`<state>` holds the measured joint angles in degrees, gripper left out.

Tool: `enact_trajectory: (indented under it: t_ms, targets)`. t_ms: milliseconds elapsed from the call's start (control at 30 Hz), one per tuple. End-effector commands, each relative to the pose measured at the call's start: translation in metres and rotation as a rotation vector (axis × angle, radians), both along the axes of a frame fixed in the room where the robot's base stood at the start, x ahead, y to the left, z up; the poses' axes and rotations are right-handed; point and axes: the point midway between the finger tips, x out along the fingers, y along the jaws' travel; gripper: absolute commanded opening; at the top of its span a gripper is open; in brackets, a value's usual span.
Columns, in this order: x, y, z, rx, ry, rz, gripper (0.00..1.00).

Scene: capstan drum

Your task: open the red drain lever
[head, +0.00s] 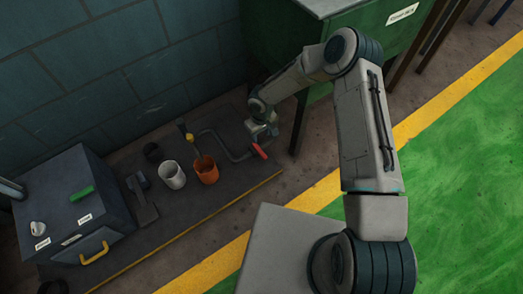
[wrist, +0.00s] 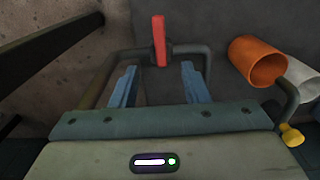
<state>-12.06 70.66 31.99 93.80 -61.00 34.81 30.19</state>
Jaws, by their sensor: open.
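The red drain lever (wrist: 159,38) sits on a dark pipe (wrist: 195,48) and points away from my gripper in the wrist view. It also shows in the head view (head: 259,151), at the right end of the pipe run. My gripper (wrist: 157,78) is open, its two blue fingers apart and nothing between them. The lever is beyond the fingertips and close to the middle of the gap; I see no contact. In the head view my gripper (head: 262,130) is just above and beside the lever, partly hidden by my wrist.
An orange cup (wrist: 258,62) and a white cup (head: 172,175) stand beside the pipe. A dark box (head: 68,200) stands at the left. A green cabinet (head: 380,40) with legs stands close to my arm.

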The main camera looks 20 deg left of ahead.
Motion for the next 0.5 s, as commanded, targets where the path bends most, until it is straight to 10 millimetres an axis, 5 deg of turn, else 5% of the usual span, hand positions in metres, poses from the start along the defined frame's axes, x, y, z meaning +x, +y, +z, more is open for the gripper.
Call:
enact_trajectory:
  t_ms: [500]
  targets:
    - [-0.001,0.000,-0.103,0.000,0.003,0.000,0.42]
